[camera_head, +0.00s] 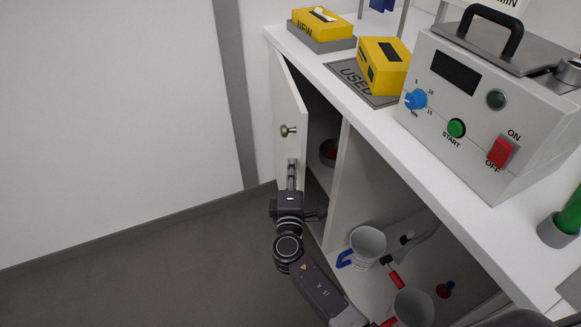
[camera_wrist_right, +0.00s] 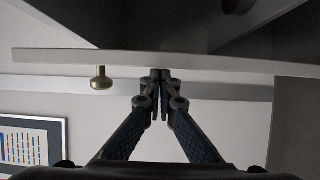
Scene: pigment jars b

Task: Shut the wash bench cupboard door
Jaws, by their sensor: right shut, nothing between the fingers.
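The white cupboard door (camera_head: 290,110) of the wash bench stands open at the left end of the bench, with a round brass knob (camera_head: 288,131) on its outer face. The dark cupboard interior shows beside it. My right gripper (camera_head: 292,168) is shut and empty, its fingertips just below the knob at the door. In the right wrist view the shut fingertips (camera_wrist_right: 160,75) meet the pale door edge (camera_wrist_right: 215,65), with the knob (camera_wrist_right: 101,78) to their left. I cannot tell whether they press on it. My left gripper is not in view.
A bowl (camera_head: 328,152) sits inside the cupboard. The open bay to the right holds mugs (camera_head: 368,243). On the bench top are yellow boxes (camera_head: 382,65) and a grey machine (camera_head: 480,110). The floor (camera_head: 150,270) left of the door is clear.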

